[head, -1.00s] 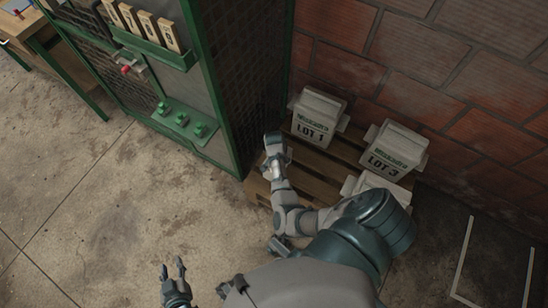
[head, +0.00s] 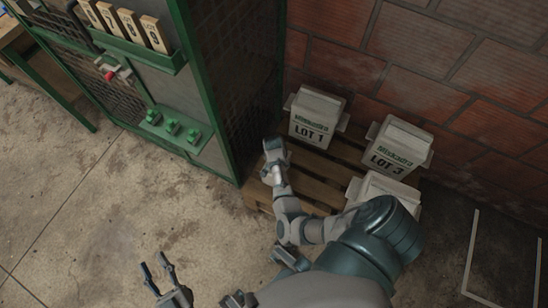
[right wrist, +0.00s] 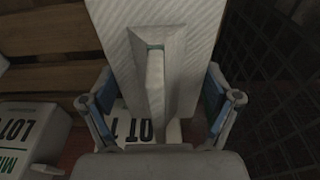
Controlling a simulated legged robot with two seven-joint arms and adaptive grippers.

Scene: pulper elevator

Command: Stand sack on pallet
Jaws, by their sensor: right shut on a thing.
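On the wooden pallet (head: 315,190) by the brick wall stand a white sack printed LOT 1 (head: 317,112) and a sack printed LOT 3 (head: 397,148). A further sack (head: 376,190) is partly hidden behind my right arm. Black lettering shows below. My left gripper (head: 158,270) is open and empty above the floor.
A green-framed mesh cabinet (head: 228,90) stands close left of the pallet. It carries number plates (head: 125,25), a red knob (head: 109,75) and green switches (head: 172,127). The brick wall (head: 450,60) closes off the back. Concrete floor (head: 90,200) is clear at left.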

